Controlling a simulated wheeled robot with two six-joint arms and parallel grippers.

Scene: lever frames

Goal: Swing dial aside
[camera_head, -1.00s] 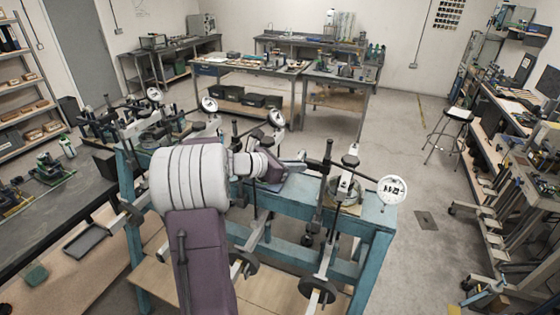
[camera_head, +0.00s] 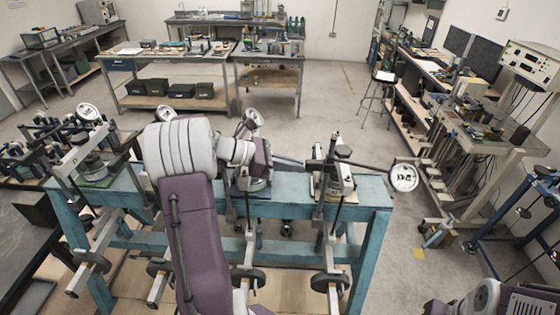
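A round white dial (camera_head: 404,177) sits at the right end of a dark rod, past the right end of the blue bench (camera_head: 373,196). The rod runs left to an upright lever frame (camera_head: 338,172) on the bench. Further left, other frames carry similar dials (camera_head: 253,118), (camera_head: 165,113), (camera_head: 88,112). Which dial the task means is not clear. My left gripper (camera_head: 289,162) is left of the right-hand frame, apart from the right-hand dial. Its fingers are small and partly hidden by my wrist, so their opening is unclear. My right gripper is out of view.
Weights (camera_head: 330,282) hang on levers under the blue bench. A workbench with instruments (camera_head: 490,140) and a stool (camera_head: 380,78) stand to the right. Tables (camera_head: 178,48) stand behind. Floor beyond the bench is open. Part of my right arm shows bottom right.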

